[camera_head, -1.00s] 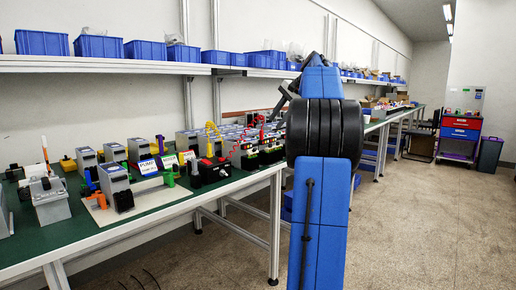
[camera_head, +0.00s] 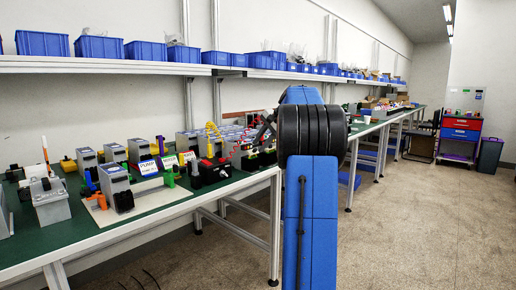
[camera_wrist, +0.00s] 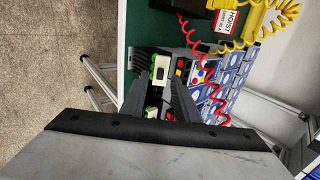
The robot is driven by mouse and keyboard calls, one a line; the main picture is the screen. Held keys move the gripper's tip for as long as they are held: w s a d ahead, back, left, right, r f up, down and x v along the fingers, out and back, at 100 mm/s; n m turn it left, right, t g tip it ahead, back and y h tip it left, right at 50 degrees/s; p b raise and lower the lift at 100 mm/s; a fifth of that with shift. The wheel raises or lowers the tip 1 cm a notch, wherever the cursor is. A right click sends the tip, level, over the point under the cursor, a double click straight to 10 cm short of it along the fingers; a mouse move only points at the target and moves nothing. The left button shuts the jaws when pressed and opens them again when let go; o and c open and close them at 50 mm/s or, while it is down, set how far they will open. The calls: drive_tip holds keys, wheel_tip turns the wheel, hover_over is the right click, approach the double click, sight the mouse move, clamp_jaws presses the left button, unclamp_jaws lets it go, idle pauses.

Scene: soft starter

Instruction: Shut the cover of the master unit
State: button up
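My gripper (camera_wrist: 158,98) reaches over the bench edge in the wrist view. Its two dark fingers stand apart with nothing clearly between them. Between and just beyond the fingertips are units with a white-and-green part (camera_wrist: 160,70) and a dark-faced part (camera_wrist: 181,68). Beside them is a grey unit with red, blue and yellow buttons (camera_wrist: 202,72). I cannot tell which is the master unit or see its cover clearly. In the head view my gripper (camera_head: 262,132) is small and partly hidden by my arm, near the row of grey units (camera_head: 250,155).
Several blue-and-white labelled units (camera_wrist: 228,75) stand alongside. Blue bins (camera_head: 145,51) line the shelf above the green bench (camera_head: 60,238).

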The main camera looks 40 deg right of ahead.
sight(254, 151)
drive_tip(key=shift+x, duration=1.25)
drive_tip(key=shift+c, duration=0.3)
clamp_jaws()
